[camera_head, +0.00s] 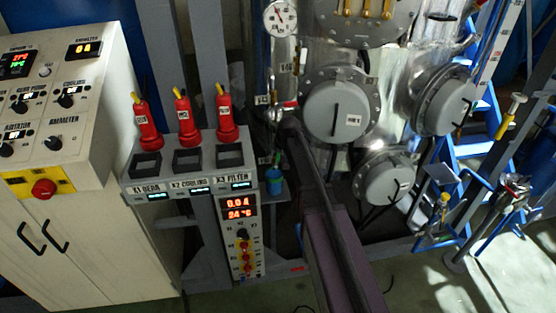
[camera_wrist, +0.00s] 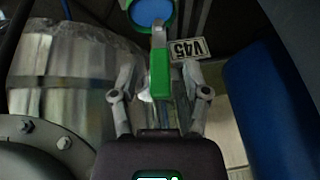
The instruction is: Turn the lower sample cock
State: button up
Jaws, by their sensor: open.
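The cock's green lever (camera_wrist: 159,75) shows in the wrist view, hanging from a metal stem, with a tag reading V45 (camera_wrist: 186,47) at its right. My gripper (camera_wrist: 160,88) is open, with one finger on each side of the lever. A gap shows on both sides, though contact at the tips is hard to judge. In the head view my gripper (camera_head: 283,124) is at the thin metal column, below a red-handled cock (camera_head: 289,104).
A blue-green container (camera_head: 274,181) is below my gripper; a blue disc with a green rim (camera_wrist: 153,12) tops the wrist view. A control stand with red plugs (camera_head: 184,117) is to the left, and the large metal vessel (camera_head: 335,108) is to the right.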

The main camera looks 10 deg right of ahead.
jog(key=shift+w+f, duration=0.1)
jog(key=shift+f, duration=0.05)
grip_shut()
jog(key=shift+a, duration=0.15)
dwell(0.5)
